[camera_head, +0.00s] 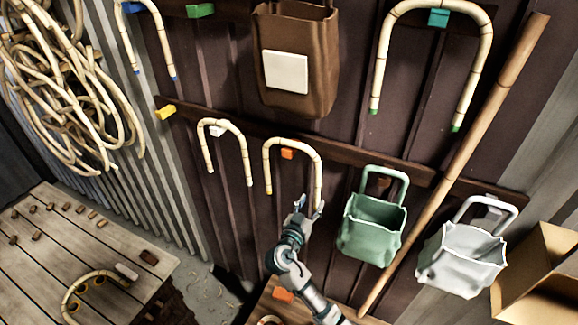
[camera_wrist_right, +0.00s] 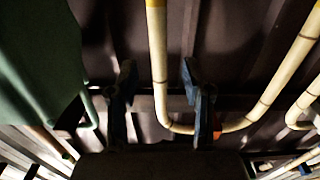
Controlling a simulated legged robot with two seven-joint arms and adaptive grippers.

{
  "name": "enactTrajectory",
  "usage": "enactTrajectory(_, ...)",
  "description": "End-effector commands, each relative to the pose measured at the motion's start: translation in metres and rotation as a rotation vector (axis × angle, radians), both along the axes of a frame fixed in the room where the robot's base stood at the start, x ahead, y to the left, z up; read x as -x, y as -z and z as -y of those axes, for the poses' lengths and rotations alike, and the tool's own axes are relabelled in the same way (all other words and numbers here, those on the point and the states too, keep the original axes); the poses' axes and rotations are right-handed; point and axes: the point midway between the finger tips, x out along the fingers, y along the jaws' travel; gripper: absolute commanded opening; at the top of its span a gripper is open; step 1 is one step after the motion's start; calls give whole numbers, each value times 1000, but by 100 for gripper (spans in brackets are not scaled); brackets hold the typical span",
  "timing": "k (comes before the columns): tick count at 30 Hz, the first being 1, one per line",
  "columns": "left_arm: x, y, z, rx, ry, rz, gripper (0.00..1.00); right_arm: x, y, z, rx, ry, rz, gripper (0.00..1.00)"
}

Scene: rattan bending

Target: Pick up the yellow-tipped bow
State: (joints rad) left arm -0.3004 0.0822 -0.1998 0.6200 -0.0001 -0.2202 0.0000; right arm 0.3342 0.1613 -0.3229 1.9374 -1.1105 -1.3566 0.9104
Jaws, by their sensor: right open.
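The yellow-tipped bow (camera_head: 320,165) is a pale, jointed arch hanging on an orange peg (camera_head: 288,153) on the dark wall in the head view. Its left leg ends in a yellow tip; the end of its right leg is at my gripper. My right gripper (camera_head: 310,204) is open at that right leg, coming from below. In the right wrist view the leg of the bow (camera_wrist_right: 158,65) runs between the two spread fingers (camera_wrist_right: 160,90), with space on both sides. Whether a finger touches it I cannot tell. My left gripper is out of view.
A smaller bow (camera_head: 225,123) hangs to the left. A green bag (camera_head: 368,238) hangs close on the right, with a white bag (camera_head: 460,268) and a leaning pole (camera_head: 455,165) beyond. A brown bag (camera_head: 296,90) hangs above. A wooden table (camera_head: 60,240) stands lower left.

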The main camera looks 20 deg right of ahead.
Motion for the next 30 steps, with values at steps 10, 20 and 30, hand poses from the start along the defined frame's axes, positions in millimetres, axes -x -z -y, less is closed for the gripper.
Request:
enactTrajectory(10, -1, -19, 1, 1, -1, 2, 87, -29, -1, 35, 4, 1, -2, 50)
enactTrajectory(20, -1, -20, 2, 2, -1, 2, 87, -34, 2, 42, 1, -1, -1, 50)
enactTrajectory(30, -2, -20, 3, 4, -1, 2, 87, -34, 1, 41, 1, -1, 0, 0)
